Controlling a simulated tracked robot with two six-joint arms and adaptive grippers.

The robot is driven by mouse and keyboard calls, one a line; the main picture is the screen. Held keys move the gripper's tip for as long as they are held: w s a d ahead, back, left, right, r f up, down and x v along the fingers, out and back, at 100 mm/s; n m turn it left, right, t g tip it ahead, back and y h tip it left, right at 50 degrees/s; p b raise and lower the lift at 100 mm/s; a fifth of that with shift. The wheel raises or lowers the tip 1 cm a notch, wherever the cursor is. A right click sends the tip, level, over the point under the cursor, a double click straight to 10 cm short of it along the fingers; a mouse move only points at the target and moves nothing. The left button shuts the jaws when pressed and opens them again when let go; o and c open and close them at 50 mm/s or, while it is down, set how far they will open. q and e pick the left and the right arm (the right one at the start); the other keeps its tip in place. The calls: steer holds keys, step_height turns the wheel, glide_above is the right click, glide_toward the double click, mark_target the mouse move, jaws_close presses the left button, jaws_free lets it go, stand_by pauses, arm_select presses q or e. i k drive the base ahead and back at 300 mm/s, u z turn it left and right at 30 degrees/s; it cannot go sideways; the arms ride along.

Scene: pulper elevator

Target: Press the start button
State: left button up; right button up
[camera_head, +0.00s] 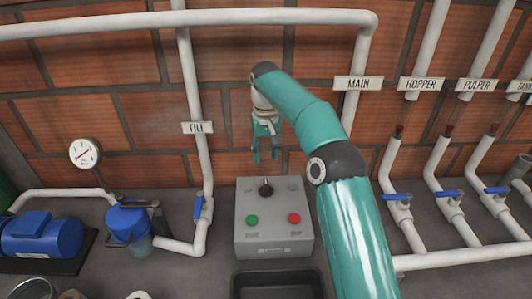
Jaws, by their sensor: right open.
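A grey control box (273,243) stands on the grey surface in the middle of the head view. A green button (252,219) is on its left side and a red button (294,218) on its right. A black knob (265,186) stands up near the back of the box. I cannot read the small labels below the buttons. My right gripper (265,158) is open and empty. It points down, above and behind the box near the brick wall, and appears apart from the box. My left gripper is not in view.
White pipes run along the brick wall, with signs such as MAIN (358,83), HOPPER (421,84) and PULPER (478,85). Blue-handled valves (398,196) stand at the right. A blue pump (41,236) and a gauge (84,153) are at the left. A dark tray (240,283) lies in front of the box.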

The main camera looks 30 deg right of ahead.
mark_target(251, 221)
steer(key=k, duration=1.5)
